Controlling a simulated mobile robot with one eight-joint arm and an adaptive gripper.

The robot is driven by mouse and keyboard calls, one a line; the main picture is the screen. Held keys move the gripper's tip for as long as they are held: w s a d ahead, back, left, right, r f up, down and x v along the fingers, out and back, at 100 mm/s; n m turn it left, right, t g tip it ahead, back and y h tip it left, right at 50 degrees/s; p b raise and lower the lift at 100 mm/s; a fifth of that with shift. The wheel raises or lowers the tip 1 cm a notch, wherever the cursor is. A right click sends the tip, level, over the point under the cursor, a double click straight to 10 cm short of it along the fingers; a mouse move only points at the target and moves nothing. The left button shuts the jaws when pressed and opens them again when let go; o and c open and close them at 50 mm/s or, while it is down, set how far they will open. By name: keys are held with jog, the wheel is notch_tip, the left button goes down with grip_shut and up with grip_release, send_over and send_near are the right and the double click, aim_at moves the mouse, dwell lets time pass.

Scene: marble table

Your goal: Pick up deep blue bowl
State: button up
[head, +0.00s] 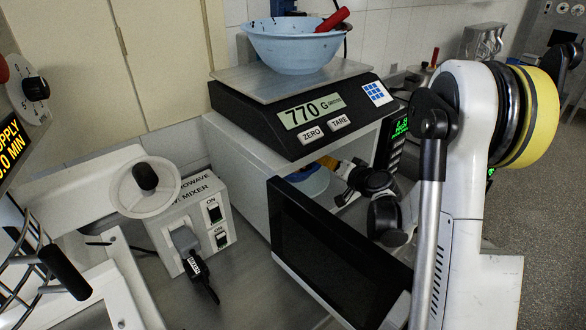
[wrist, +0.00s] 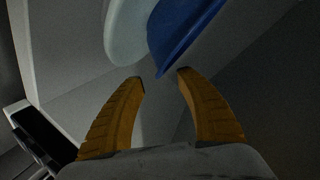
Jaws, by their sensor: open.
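The deep blue bowl (wrist: 185,32) shows at the top of the wrist view, its upper part cut off by the frame. It is right beside a pale bowl (wrist: 124,30) and overlaps it in view; whether they touch I cannot tell. My gripper (wrist: 160,77) is open, its two orange fingers spread just short of the deep blue bowl's near edge, with nothing between them. In the head view my gripper (head: 328,163) reaches into the open microwave (head: 238,160). A blue bowl (head: 314,182) shows partly there, mostly hidden by the door and arm.
The open microwave door (head: 335,255) stands in front of the cavity, close to my arm. A scale (head: 300,115) reading 770 is on top, bearing a light blue bowl (head: 293,47) with a red-handled tool. A mixer control box (head: 193,225) stands at left.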

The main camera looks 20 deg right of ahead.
jog(key=b+x, duration=0.2)
jog(key=x, duration=0.3)
jog(key=shift+w+d, duration=0.1)
jog(key=shift+w, duration=0.05)
grip_shut()
